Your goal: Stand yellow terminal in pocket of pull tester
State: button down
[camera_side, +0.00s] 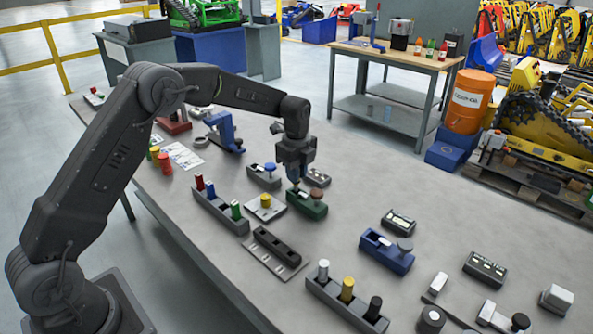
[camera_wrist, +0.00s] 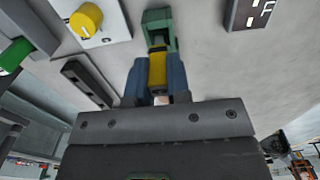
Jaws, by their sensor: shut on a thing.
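My gripper (camera_side: 293,188) is low over a green fixture (camera_side: 309,207) with a brown knob, at the middle of the bench. In the wrist view my gripper (camera_wrist: 158,85) is shut on the yellow terminal (camera_wrist: 158,70), which sits between its blue fingers. The green fixture (camera_wrist: 159,18) lies directly beyond the terminal. The terminal's lower end is hidden, so I cannot tell whether it is in the fixture's pocket. In the side view the fingers hide the terminal. I cannot tell from any label which fixture is the pull tester.
Left stands a rack (camera_side: 220,212) with red, blue and green cylinders. A yellow knob on a pale plate (camera_side: 275,210) and a dark slotted block (camera_side: 277,246) are close by. A grey fixture with a blue knob (camera_side: 263,177) stands behind. A blue fixture (camera_side: 386,253) stands right, with open bench between.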

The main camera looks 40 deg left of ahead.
jog(key=shift+f, duration=0.85)
dwell(1.0)
jog(key=c, duration=0.5)
grip_release()
dwell(0.3)
jog(key=shift+r, duration=0.1)
jog(key=shift+r, duration=3.45)
